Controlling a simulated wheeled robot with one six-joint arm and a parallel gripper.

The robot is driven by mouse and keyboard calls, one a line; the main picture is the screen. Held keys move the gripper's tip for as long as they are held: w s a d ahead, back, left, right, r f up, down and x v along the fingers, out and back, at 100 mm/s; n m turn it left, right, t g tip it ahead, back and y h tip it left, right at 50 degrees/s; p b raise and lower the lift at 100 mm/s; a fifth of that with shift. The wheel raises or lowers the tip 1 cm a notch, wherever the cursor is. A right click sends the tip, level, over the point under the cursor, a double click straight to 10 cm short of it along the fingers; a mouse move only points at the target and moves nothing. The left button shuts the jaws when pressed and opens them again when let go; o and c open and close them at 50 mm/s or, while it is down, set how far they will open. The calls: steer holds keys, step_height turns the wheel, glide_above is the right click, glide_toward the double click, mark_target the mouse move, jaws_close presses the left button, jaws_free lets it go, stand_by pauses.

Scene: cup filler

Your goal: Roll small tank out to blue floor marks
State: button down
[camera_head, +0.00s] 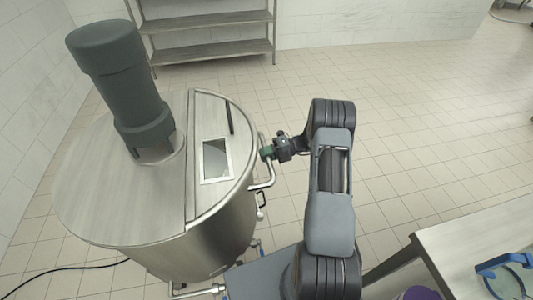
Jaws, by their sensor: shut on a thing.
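A round stainless steel tank (110,200) stands at the left in the head view. A dark grey-green motor (118,80) rises from its lid. The lid has a small square window (216,159), and a bent tube handle (265,180) sticks out from the tank's right side. My gripper (268,153) is at this handle's upper end, shut on it at a green part. The fingertips are small and partly hidden. No blue floor marks can be made out clearly in this view.
A steel shelf rack (208,40) stands against the back wall. A table (470,245) with a blue-rimmed item is at the lower right. A black cable (62,268) lies on the floor at the lower left. Tiled floor (410,110) is free at the right.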

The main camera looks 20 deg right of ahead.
steer(key=shift+s+d+f, duration=0.25)
steer(key=shift+d+f, duration=0.05)
steer(key=shift+f, duration=0.1)
steer(key=c, duration=1.2)
jaws_free()
steer(key=shift+d, duration=0.1)
steer(key=shift+o, duration=1.1)
steer(key=shift+w+r, duration=0.1)
steer(key=shift+r, duration=0.1)
steer(key=b+v, duration=0.1)
steer(key=v, duration=1.2)
steer(key=shift+d, duration=0.35)
